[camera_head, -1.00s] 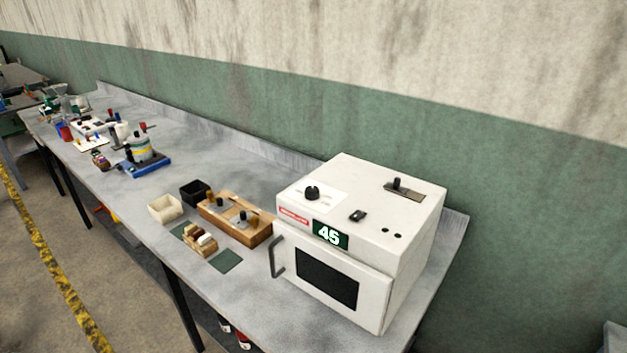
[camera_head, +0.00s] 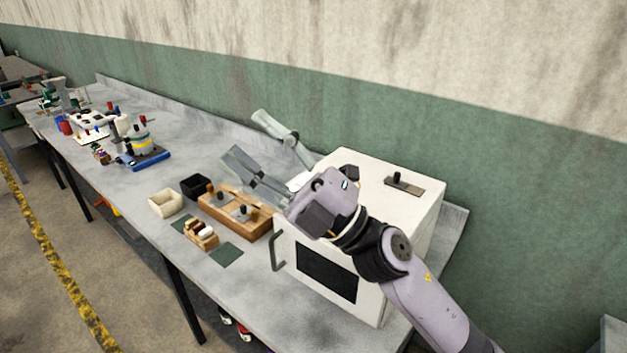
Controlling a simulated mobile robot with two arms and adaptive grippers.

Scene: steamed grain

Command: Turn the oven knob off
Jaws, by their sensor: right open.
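The white oven (camera_head: 362,283) stands on the bench at the right, with its door and dark window facing front. My gripper body and wrist hide the round black knob on the oven's top and the number display. I cannot tell whether the gripper touches the oven. A small black handle on a metal plate (camera_head: 404,183) shows on the oven's top, right of my wrist. My left gripper is not in view.
Left of the oven are a wooden block with knobs (camera_head: 262,226), a white bin (camera_head: 165,204), a black bin (camera_head: 195,187) and a small wooden rack (camera_head: 201,234). A blue-based device (camera_head: 150,158) stands farther left. The wall runs behind the bench.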

